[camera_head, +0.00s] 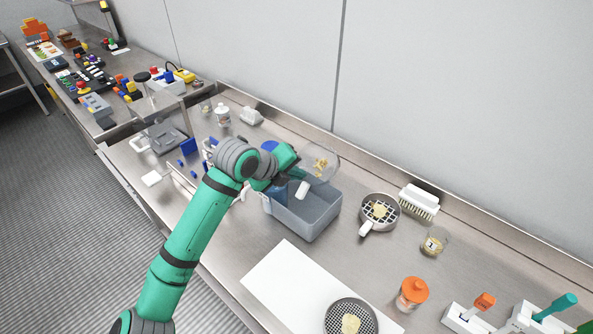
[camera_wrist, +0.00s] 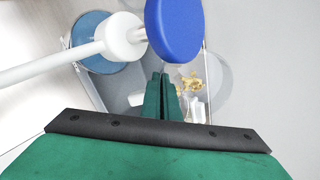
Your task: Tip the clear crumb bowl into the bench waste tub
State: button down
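The clear crumb bowl (camera_head: 334,164) shows in the head view with yellowish crumbs (camera_head: 321,165) in it, over the back edge of the grey-blue waste tub (camera_head: 312,222). My gripper (camera_head: 297,172) is at the bowl's left side, above the tub. In the wrist view my green fingers (camera_wrist: 163,90) are nearly together at the bowl's near edge, and the clear bowl (camera_wrist: 217,82) with crumbs lies just right of them. The fingers look shut on its rim; the exact contact is small. A white piece (camera_head: 302,190) shows inside the tub. The bowl's tilt is hard to tell.
A round strainer (camera_head: 365,227) and a white brush (camera_head: 419,200) stand right of the tub. A white board (camera_head: 283,278) lies in front. An orange-lidded jar (camera_head: 412,293) is at front right. A blue disc (camera_wrist: 175,30) on a white rod fills the wrist view's top.

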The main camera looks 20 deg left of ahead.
jog(key=shift+w+f+t+h, duration=0.1)
jog(key=shift+f+t+h, duration=0.55)
jog(key=shift+t, duration=0.8)
jog(key=shift+s+f+t+h, duration=0.1)
jog(key=shift+f+t+h, duration=0.25)
jog(key=shift+f+t, duration=0.85)
jog(key=shift+w+f+t+h, duration=0.1)
jog(key=shift+f+t+h, duration=0.45)
jog(key=shift+t, duration=1.1)
jog(key=shift+w+d, duration=0.1)
jog(key=shift+d, duration=0.05)
